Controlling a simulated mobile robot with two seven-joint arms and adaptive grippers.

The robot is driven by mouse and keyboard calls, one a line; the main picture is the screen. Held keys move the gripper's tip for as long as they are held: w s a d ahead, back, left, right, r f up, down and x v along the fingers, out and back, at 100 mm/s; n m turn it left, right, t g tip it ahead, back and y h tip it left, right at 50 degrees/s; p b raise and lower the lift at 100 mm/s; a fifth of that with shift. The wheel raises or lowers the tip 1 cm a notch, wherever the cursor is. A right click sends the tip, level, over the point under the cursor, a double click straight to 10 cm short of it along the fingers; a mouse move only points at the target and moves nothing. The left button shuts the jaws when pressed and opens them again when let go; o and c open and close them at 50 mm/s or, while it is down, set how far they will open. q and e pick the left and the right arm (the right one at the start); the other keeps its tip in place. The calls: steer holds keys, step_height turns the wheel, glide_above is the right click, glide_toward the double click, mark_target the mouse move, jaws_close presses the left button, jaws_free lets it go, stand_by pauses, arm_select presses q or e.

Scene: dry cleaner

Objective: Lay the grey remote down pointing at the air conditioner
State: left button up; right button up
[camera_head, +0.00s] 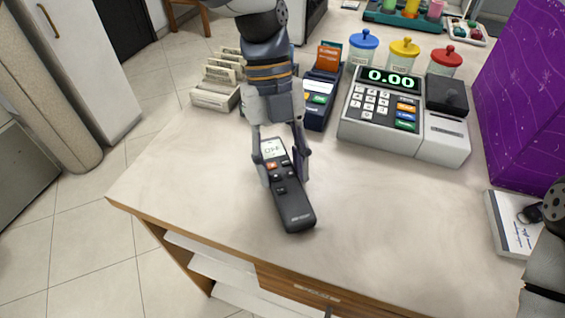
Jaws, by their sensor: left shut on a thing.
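The dark grey remote (288,201) is at the middle of the pale counter (220,165). Its lit screen end points to the back and slightly left, and its plain end points toward the front edge. My left gripper (281,170) reaches down from above and is shut on the remote, with a finger on each long side near the screen end. I cannot tell whether the remote's underside touches the counter. No air conditioner shows in this view.
A cash register (380,128) stands right of the remote, with a card terminal (318,100) and a card-filled holder (215,95) behind. Lidded jars (403,52) stand at the back. A purple box (520,90) and a white booklet (508,225) are at right. The counter's left and front are clear.

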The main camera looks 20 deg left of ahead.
arm_select(q)
steer(key=o, duration=1.4)
steer(key=shift+f, duration=0.15)
steer(key=shift+c, duration=0.2)
steer(key=v, duration=1.2)
steer(key=shift+r, duration=0.2)
steer(key=shift+s, duration=0.15)
